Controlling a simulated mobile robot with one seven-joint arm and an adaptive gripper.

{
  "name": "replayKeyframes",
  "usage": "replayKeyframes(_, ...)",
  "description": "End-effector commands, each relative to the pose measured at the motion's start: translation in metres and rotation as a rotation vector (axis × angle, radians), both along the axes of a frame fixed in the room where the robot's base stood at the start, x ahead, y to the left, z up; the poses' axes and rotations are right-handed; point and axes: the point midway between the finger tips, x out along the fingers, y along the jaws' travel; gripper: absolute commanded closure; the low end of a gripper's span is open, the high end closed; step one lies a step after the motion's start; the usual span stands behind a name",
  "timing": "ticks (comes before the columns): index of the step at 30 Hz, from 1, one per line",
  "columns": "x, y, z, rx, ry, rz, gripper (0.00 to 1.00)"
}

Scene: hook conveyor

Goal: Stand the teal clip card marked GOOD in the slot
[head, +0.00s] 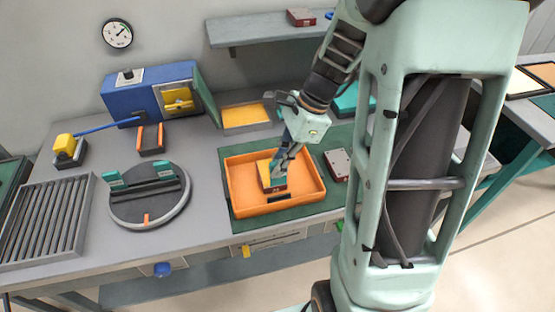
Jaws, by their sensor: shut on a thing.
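My gripper (284,163) is low over the orange tray (244,207), shut on a small teal piece (279,181). The teal piece is at a small box (265,173) with a yellowish side and a red lower edge, inside the tray. I cannot tell whether the piece is apart from the box or part of it. No GOOD mark is readable. I cannot tell which opening is the task's slot.
A grey box with a red side (338,164) stands right of the tray on the green mat (325,206). A blue machine (135,98), an orange-sided holder (151,139) and a yellow-floored tray (246,116) stand behind. A roller rack (45,222) is far left.

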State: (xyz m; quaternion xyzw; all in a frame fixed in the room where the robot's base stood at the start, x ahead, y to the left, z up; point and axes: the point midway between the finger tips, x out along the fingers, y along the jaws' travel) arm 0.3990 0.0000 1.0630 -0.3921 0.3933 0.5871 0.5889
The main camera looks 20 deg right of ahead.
Motion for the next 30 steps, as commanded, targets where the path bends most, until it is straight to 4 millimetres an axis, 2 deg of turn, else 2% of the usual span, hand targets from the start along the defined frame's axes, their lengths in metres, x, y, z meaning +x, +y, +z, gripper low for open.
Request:
replayKeyframes(11, -0.001, 0.000, -0.012, 0.000, 0.001, 0.003, 1.00)
replayKeyframes(21, -0.001, 0.000, -0.044, 0.001, 0.001, 0.003, 1.00)
replayKeyframes(30, -0.001, 0.000, -0.058, 0.001, 0.000, 0.003, 1.00)
